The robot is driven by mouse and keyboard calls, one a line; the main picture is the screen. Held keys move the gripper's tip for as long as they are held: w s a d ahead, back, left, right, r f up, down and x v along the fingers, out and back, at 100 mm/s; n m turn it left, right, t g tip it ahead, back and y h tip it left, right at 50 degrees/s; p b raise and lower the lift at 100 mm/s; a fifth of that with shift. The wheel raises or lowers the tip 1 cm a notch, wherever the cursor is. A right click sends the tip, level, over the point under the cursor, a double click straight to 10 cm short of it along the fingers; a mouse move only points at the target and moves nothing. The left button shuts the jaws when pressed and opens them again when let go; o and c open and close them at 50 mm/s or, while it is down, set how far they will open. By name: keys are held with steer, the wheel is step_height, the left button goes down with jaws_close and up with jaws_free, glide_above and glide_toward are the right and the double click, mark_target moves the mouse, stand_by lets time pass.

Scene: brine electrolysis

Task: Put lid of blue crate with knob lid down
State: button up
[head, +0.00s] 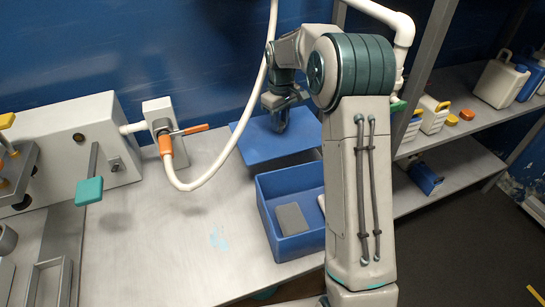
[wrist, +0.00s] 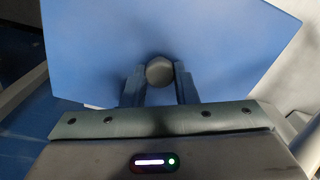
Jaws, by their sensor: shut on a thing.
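The open blue crate (head: 300,245) stands on the grey bench, to the left of my arm's upright link. A flat grey block (head: 291,218) lies inside it, and a pale object is partly hidden by my arm. The flat blue lid (head: 258,147) is just behind the crate, apart from its opening. In the wrist view the lid (wrist: 100,45) fills the upper part, with its round grey knob (wrist: 159,70) between the jaws. My gripper (head: 281,122) is shut on the knob. I cannot tell whether the lid touches the bench.
A white hose (head: 208,183) with an orange-handled valve (head: 188,130) hangs left of the lid. A teal paddle (head: 89,191) is on the left equipment. Shelves (head: 470,150) with containers stand at the right. The bench left of the crate is clear.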

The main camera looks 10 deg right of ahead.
steer(key=shift+w+a+f, duration=0.2)
steer(key=shift+w+f, duration=0.85)
step_height(320, 180, down, 10)
steer(key=shift+a+r, duration=0.1)
steer(key=shift+a, duration=0.05)
steer(key=o, duration=1)
steer(key=shift+o, duration=0.2)
